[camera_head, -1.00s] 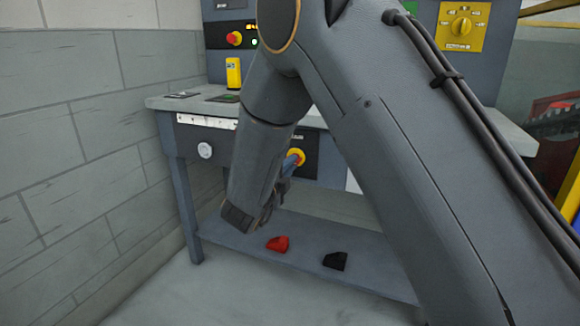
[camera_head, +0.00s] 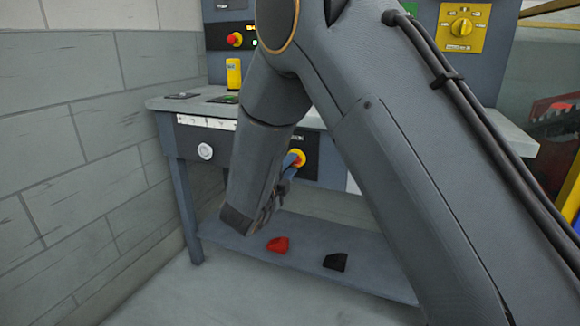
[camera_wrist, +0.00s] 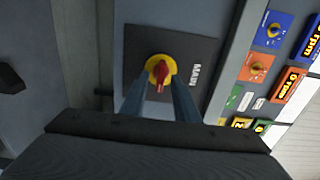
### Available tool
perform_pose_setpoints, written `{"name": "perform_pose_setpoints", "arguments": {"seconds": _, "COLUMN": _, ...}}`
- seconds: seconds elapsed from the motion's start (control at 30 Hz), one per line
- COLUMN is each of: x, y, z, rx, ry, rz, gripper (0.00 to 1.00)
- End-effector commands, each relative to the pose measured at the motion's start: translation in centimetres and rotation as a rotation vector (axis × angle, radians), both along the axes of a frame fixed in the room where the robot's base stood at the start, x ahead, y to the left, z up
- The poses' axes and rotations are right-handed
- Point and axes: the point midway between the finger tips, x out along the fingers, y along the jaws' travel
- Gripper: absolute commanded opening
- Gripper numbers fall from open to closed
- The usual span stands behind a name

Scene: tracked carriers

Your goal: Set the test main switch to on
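The main switch is a red knob (camera_wrist: 160,73) on a yellow disc (camera_wrist: 151,64). It sits on a dark plate (camera_wrist: 195,50) marked MAIN, which appears turned sideways in the wrist view. In the head view, the yellow disc (camera_head: 299,155) shows on the bench front, partly hidden by my gripper (camera_head: 292,163). In the wrist view my gripper (camera_wrist: 160,98) is open, with one blue-grey finger on each side below the knob. A gap shows between the fingers and the knob. I cannot tell whether either finger touches it.
The bench top (camera_head: 165,103) carries a yellow block (camera_head: 233,74). Above it are a red button (camera_head: 235,39) and a yellow dial panel (camera_head: 462,27). A red piece (camera_head: 278,245) and a black piece (camera_head: 336,262) lie on the lower shelf (camera_head: 235,240). A block wall stands left.

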Motion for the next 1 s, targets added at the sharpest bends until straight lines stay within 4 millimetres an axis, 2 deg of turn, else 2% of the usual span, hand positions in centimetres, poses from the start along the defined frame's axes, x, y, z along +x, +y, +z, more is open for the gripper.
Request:
{"name": "perform_pose_setpoints", "arguments": {"seconds": 0.3, "x": -4.6, "y": 1.8, "z": 0.2, "rx": -0.001, "ry": 0.000, "rz": 0.004, "gripper": 0.28}}
{"name": "perform_pose_setpoints", "arguments": {"seconds": 0.5, "x": -6.6, "y": 2.5, "z": 0.1, "rx": 0.000, "ry": -0.001, "rz": 0.002, "gripper": 0.28}}
{"name": "perform_pose_setpoints", "arguments": {"seconds": 1.0, "x": -6.7, "y": 3.1, "z": 0.1, "rx": -0.013, "ry": 0.040, "rz": 0.040, "gripper": 0.28}}
